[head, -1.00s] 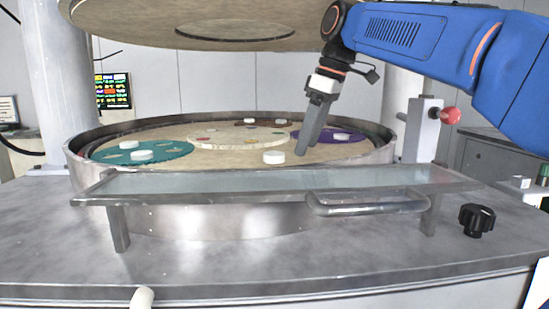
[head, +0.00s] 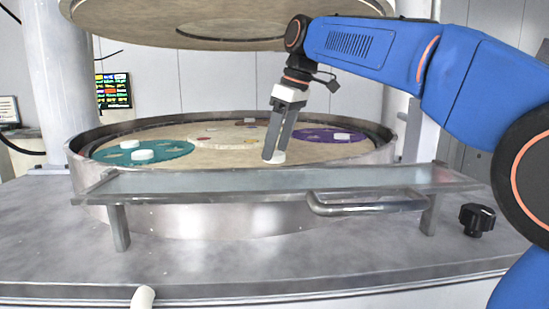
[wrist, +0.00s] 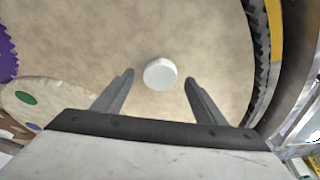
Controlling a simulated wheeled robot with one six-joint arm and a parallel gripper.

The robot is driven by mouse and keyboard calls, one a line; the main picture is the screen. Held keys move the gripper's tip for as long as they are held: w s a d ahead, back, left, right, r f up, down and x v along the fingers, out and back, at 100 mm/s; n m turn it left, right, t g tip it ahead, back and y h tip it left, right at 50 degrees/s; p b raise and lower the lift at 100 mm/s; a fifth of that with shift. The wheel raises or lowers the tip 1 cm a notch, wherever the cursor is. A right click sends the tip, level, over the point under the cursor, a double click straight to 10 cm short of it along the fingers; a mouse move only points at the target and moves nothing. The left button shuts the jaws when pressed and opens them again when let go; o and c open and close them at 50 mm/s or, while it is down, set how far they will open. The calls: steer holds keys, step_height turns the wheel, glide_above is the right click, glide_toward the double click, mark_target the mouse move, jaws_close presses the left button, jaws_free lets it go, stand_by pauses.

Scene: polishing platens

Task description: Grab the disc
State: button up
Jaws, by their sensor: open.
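A white disc (wrist: 160,74) lies flat on the tan platen, near the front rim. In the wrist view it shows whole, just beyond and between the two open fingers of my gripper (wrist: 160,82), with a gap on each side. In the head view my gripper (head: 273,160) points down over the same disc (head: 280,157), and the fingers hide part of it. The fingers do not press on the disc in the wrist view. I cannot tell the exact height of the fingertips above the platen.
The tan platen (head: 215,157) carries a teal carrier (head: 180,151) and a purple carrier (head: 310,136) with other white discs on them, and a cream carrier (head: 200,140). A metal rim surrounds it. A glass shelf (head: 230,181) stands in front, and a round upper plate hangs above.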

steer(key=shift+w+a+f, duration=0.1)
steer(key=shift+a+f, duration=0.05)
steer(key=shift+f, duration=0.3)
steer(key=shift+c, duration=0.2)
steer(key=c, duration=1.2)
steer(key=shift+o, duration=0.2)
steer(key=shift+r, duration=0.1)
